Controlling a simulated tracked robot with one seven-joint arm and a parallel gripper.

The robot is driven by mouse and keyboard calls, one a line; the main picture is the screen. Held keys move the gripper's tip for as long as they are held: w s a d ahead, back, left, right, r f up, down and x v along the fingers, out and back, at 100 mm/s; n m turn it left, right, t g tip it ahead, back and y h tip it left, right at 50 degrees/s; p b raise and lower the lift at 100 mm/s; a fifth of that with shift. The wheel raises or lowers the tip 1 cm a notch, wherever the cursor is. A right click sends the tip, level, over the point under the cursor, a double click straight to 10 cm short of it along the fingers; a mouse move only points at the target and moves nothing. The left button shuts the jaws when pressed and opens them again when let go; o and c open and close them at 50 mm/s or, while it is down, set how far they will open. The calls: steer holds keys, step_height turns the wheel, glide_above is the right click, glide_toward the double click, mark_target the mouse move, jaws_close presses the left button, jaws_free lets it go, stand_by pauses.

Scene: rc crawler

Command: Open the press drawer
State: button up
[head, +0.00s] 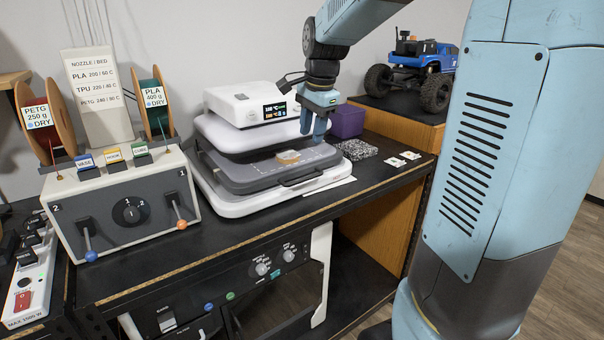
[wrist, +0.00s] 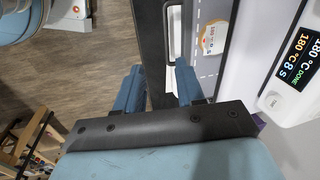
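The white press (head: 240,105) stands on the black worktop, its lit display (head: 275,111) on the upper part. Its grey drawer (head: 240,178) lies below the raised white plate, with a dark handle (head: 302,180) at the front. A small round labelled piece (head: 288,157) lies on the drawer; it also shows in the wrist view (wrist: 208,38). My gripper (head: 313,128) points down above the drawer's front side. In the wrist view its two fingers (wrist: 158,88) are apart with nothing held. The handle (wrist: 174,45) shows ahead of the right finger; contact is not visible.
A control box with levers (head: 125,205) stands left of the press. A purple box (head: 347,121) and a speckled block (head: 355,150) are to its right. A blue toy truck (head: 420,70) sits on a raised shelf. The worktop's front edge (head: 230,250) is clear.

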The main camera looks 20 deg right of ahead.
steer(key=w, duration=0.2)
steer(key=m, duration=0.1)
glide_toward(303, 180)
steer(key=x, duration=0.7)
steer(key=shift+w+f, duration=0.25)
steer(key=shift+w, duration=0.05)
steer(key=shift+c, duration=0.3)
jaws_close()
